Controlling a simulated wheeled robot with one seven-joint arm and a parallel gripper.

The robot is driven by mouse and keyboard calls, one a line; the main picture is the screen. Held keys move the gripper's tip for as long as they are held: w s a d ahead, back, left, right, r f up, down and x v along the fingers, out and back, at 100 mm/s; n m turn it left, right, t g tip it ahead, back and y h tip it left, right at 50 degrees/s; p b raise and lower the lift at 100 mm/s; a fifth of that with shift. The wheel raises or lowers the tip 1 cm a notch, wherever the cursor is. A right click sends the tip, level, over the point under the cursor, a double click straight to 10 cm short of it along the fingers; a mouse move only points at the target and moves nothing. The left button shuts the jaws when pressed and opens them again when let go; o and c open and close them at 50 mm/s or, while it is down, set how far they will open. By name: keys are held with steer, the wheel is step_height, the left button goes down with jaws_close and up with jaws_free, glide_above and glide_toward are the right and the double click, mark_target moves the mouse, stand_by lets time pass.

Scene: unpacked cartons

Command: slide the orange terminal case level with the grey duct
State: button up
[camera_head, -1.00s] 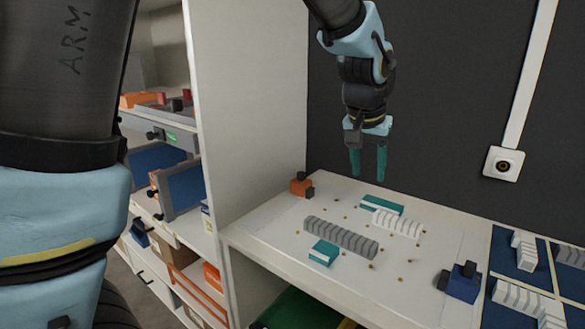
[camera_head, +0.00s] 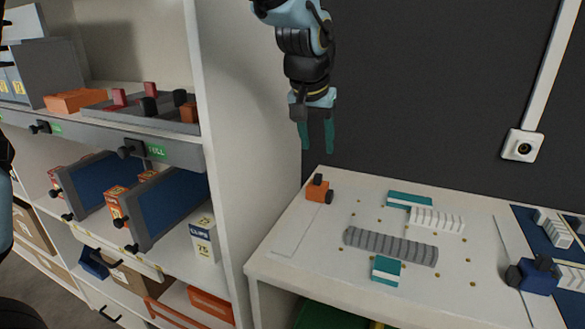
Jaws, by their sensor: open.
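An orange case (camera_head: 319,192) with black knobs stands at the back left of the white tabletop, near the dark wall. A long grey ribbed duct (camera_head: 390,246) lies farther right and nearer the front, apart from the case. My gripper (camera_head: 317,149) points down with its teal fingers spread and nothing between them. In the picture it hangs directly above the orange case, clear of it. How far it is from the case in depth I cannot tell.
A white ribbed piece (camera_head: 436,219) and two teal-and-white blocks (camera_head: 409,199) (camera_head: 386,269) lie near the duct. A blue block with black knobs (camera_head: 532,276) stands at right. A white shelf panel (camera_head: 246,140) rises left of the table. The left tabletop is mostly clear.

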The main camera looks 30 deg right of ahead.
mark_target(318, 175)
steer(key=x, duration=0.3)
steer(key=p+x, duration=0.1)
steer(key=x, duration=0.3)
steer(key=p+x, duration=0.1)
steer(key=x, duration=0.2)
steer(key=shift+w+f, duration=0.35)
steer(key=shift+f, duration=0.05)
jaws_close()
stand_by(1.0)
